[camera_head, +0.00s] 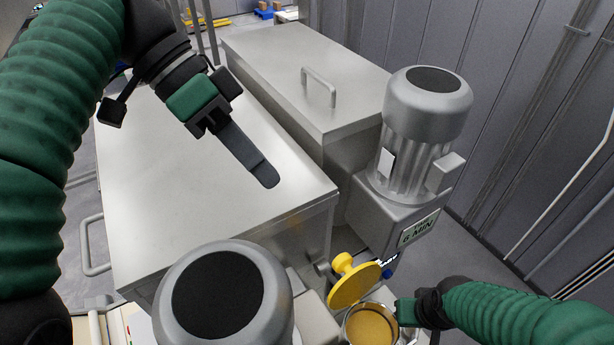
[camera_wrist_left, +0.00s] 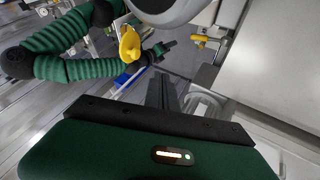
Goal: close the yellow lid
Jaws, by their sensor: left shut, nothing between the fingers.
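The yellow lid (camera_head: 355,285) with its round knob (camera_head: 343,262) stands tilted open at the back of a round metal-rimmed opening (camera_head: 371,327) at the bottom of the head view. Tan-yellow material shows inside the opening. A yellow shape that looks like the lid also shows in the left wrist view (camera_wrist_left: 130,45). My left gripper (camera_head: 264,174) is shut and empty, above the steel box and well up and left of the lid. My right gripper (camera_head: 408,311) is beside the opening's right rim, close to the lid; its fingertips are not clear.
A large steel box (camera_head: 190,170) fills the left, with a second handled steel box (camera_head: 290,60) behind it. A grey motor (camera_head: 425,120) stands right of the lid. Another rounded grey motor housing (camera_head: 220,300) stands close in front. Open floor lies at the right.

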